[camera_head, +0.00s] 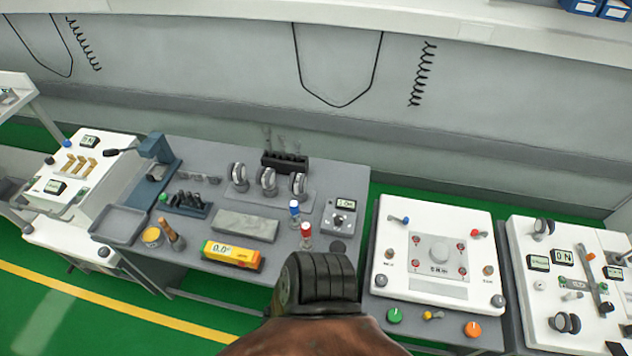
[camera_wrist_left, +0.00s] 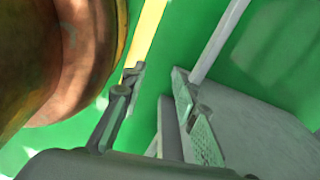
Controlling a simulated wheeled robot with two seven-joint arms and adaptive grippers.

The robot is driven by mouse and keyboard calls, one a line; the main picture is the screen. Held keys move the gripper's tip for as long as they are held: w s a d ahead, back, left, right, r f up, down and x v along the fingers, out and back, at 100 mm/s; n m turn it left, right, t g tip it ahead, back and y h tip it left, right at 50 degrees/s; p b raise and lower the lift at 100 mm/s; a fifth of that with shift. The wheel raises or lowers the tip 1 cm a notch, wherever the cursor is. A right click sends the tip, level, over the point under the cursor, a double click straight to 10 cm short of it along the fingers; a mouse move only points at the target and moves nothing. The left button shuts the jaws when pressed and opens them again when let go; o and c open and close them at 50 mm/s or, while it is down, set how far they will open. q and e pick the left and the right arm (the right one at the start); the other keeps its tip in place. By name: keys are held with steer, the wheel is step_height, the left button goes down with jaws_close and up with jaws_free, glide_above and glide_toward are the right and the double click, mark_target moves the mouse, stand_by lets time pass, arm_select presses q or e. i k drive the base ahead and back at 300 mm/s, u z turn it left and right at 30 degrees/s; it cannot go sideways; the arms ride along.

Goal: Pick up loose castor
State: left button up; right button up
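Three castors with dark wheels and pale metal parts stand in a row on a grey plate on the workbench in the head view: a left one (camera_head: 239,177), a middle one (camera_head: 267,181) and a right one (camera_head: 298,184). I cannot tell which castor is the loose one. My left gripper (camera_wrist_left: 158,88) shows only in the left wrist view; its two fingers are apart with nothing between them, above the green floor. No castor is seen in that view. My right gripper is not in view.
The grey workbench (camera_head: 190,250) also bears a yellow meter (camera_head: 231,254), a grey block (camera_head: 245,225), red and blue bottles, and a blue press (camera_head: 157,165). White carts stand on both sides, including a panelled one (camera_head: 440,245). Wheels show on the far-right cart (camera_head: 540,285).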

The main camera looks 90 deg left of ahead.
mark_target(298, 183)
steer(key=u, duration=1.75)
steer(key=k, duration=0.1)
steer(key=u, duration=1.15)
